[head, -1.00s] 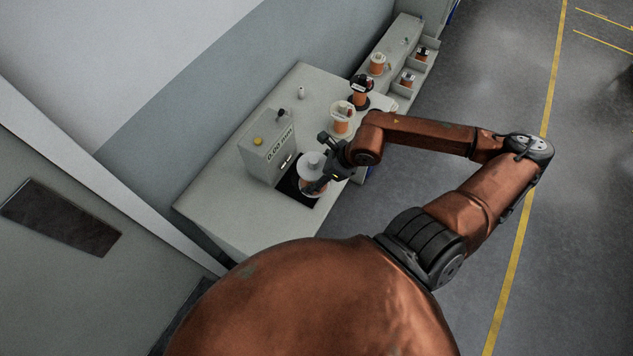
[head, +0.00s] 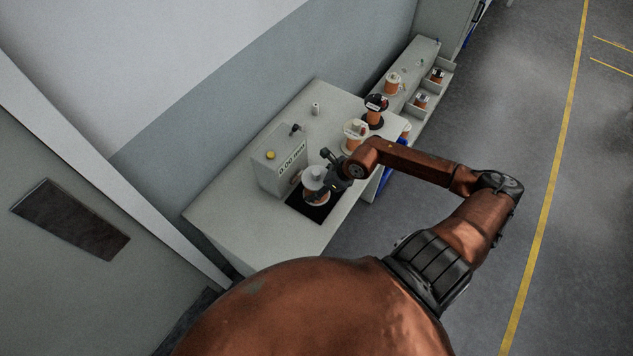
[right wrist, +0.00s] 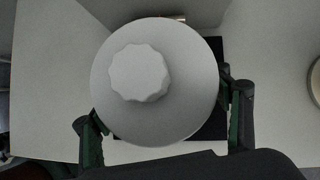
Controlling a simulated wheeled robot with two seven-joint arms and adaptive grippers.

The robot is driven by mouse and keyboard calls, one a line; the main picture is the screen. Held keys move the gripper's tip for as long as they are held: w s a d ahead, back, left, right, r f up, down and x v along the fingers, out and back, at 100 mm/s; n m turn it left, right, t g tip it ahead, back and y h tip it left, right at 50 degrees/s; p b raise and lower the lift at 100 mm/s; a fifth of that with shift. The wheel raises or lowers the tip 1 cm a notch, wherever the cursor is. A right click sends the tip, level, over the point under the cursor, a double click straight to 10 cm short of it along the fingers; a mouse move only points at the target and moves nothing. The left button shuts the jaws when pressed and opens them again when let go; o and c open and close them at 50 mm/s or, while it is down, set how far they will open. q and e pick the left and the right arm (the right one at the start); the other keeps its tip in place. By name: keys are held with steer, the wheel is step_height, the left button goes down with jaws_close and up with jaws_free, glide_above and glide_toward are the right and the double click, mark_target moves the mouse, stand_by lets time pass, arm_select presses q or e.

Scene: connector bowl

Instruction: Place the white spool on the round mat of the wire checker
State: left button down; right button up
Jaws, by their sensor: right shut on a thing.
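The white spool (head: 313,174), with a copper-coloured winding and a pale knob on top, is in my right gripper (head: 329,178). In the right wrist view its round white flange (right wrist: 190,80) fills the middle, with a finger on each side. The wire checker (head: 279,165) is a grey box reading 0.00 mm, with a yellow button. The spool is over the back part of a dark, square-looking mat (head: 318,214) in front of the checker. I cannot tell whether the spool touches it. No round outline shows on this mat. My left gripper is out of view.
Another white-topped spool (head: 355,132) and a black-topped spool (head: 376,106) stand behind my right gripper on the bench (head: 232,207). A small white piece (head: 315,109) stands near the wall. A lower shelf (head: 424,53) holds more spools. The bench's front left is clear.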

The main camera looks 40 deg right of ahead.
steer(key=shift+w+f, duration=0.15)
steer(key=o, duration=2.1)
steer(key=shift+f, duration=0.15)
steer(key=v, duration=1.2)
steer(key=shift+p, duration=0.4)
